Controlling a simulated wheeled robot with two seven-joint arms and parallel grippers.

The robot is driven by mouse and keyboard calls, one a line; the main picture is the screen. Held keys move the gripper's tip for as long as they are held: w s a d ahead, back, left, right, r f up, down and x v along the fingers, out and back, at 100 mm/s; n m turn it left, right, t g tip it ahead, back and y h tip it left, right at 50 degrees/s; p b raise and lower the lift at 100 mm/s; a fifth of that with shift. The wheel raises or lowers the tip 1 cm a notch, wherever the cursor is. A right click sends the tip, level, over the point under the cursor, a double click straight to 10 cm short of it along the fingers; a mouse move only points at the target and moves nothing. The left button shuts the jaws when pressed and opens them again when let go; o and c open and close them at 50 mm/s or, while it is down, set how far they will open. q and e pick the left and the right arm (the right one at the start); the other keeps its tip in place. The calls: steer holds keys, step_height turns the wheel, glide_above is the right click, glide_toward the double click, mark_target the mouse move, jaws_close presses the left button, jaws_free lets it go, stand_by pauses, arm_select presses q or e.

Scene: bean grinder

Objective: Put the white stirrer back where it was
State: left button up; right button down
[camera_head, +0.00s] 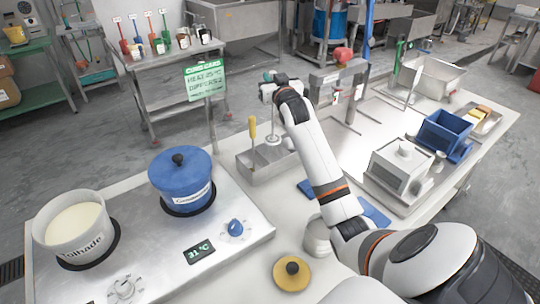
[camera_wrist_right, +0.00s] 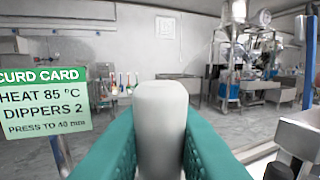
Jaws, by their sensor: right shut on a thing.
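My right gripper (camera_head: 268,80) is above the steel holder (camera_head: 262,172), in the middle of the head view. Its teal fingers are shut on the white stirrer, whose pale handle (camera_wrist_right: 160,125) stands upright between them in the wrist view. In the head view the stirrer's thin rod and round white part (camera_head: 272,140) hang below the gripper, at the holder's opening. I cannot tell whether its lower end is inside or touches the holder. A yellow-handled tool (camera_head: 252,128) stands in the holder to its left. My left gripper is not in view.
A white pot (camera_head: 72,235) with pale liquid and a lidded blue pot (camera_head: 181,175) stand on the steel stove at left. A yellow lid (camera_head: 291,273) lies at the front. A green card (camera_head: 205,80) stands behind the holder. A white box (camera_head: 400,165) and a blue bin (camera_head: 445,132) are at right.

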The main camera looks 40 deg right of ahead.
mark_target(273, 112)
step_height(273, 112, down, 10)
steer(key=shift+w+f+p, duration=0.1)
steer(key=shift+f+p, duration=0.05)
steer(key=shift+p, duration=0.45)
steer(key=shift+f, duration=0.15)
steer(key=c, duration=1.3)
jaws_free()
steer(key=b+v, duration=0.1)
steer(key=v, duration=1.1)
